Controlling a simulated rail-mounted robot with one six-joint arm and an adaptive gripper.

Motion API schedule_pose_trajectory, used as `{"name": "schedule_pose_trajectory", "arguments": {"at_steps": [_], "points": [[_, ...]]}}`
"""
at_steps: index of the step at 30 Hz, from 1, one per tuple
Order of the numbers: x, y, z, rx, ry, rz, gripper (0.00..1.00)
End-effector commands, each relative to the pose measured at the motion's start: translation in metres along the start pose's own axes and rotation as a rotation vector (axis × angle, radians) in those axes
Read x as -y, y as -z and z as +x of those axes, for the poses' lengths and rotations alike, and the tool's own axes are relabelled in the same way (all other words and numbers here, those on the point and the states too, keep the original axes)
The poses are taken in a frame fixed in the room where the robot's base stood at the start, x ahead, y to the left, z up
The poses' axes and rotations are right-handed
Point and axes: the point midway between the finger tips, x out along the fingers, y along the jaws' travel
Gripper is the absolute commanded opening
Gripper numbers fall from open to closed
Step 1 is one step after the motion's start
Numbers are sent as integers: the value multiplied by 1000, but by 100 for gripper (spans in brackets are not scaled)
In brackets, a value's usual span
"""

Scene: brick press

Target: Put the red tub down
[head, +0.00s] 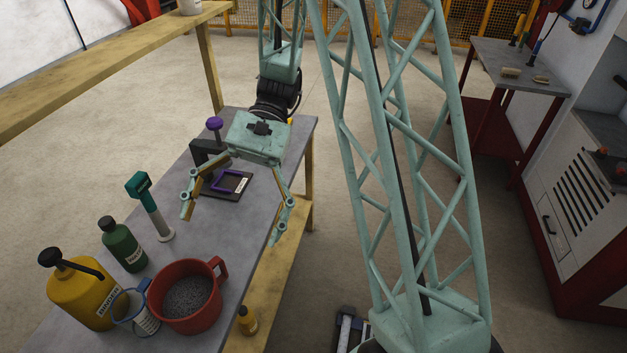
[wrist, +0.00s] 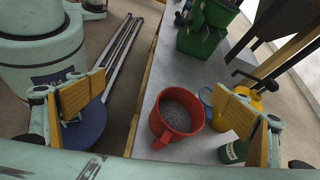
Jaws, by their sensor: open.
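The red tub (head: 190,322) stands upright on the grey bench (head: 240,222), near its front end, filled with grey granules. It has a handle on its right side in the head view. In the wrist view the tub (wrist: 158,128) shows between and beyond my fingers. My gripper (head: 234,216) is open and empty, with its fingers spread wide. It hangs above the bench, farther back than the tub and clear of it. The fingers also show in the wrist view (wrist: 160,105).
A teal-headed tool (head: 150,207) stands behind. A press with a purple knob (head: 214,123) stands behind my gripper.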

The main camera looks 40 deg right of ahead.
Motion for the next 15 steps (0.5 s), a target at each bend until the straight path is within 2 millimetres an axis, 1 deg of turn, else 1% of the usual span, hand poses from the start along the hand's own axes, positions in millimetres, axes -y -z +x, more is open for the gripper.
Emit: {"name": "schedule_pose_trajectory", "arguments": {"at_steps": [3, 15], "points": [[-4, -13, -3, -43, -27, -30, 94], [-18, -49, -12, -186, -113, -124, 94]]}}
